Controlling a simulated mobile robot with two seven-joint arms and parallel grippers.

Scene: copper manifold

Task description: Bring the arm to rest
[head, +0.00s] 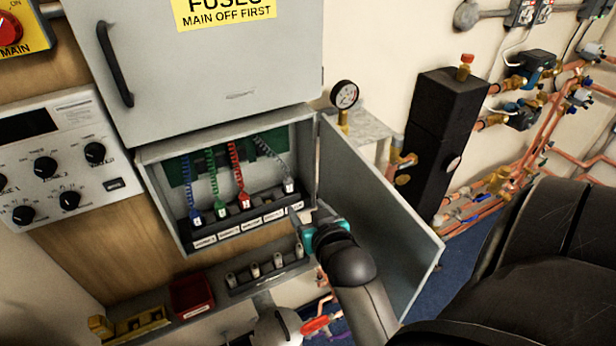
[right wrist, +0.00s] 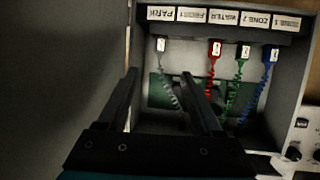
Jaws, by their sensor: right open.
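My right arm comes in from the lower right of the head view. Its gripper (head: 308,213) is at the lower right corner of an open grey box (head: 160,152), by the hinge side of its door. In the right wrist view the two dark fingers (right wrist: 160,74) stand apart with nothing between them. Beyond them the plugs sit in a labelled row: grey (right wrist: 160,45) at PARK, red (right wrist: 215,49), green (right wrist: 245,52) and blue (right wrist: 268,55), each on a coiled cord. My left gripper is not in view.
The box's open door (head: 375,215) stands close to the right of my arm. Below are a rack (head: 268,270) of pale pegs and a red bin (head: 192,294). A pressure gauge (head: 344,94), a black tank (head: 440,140) and copper pipes (head: 560,125) lie to the right.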

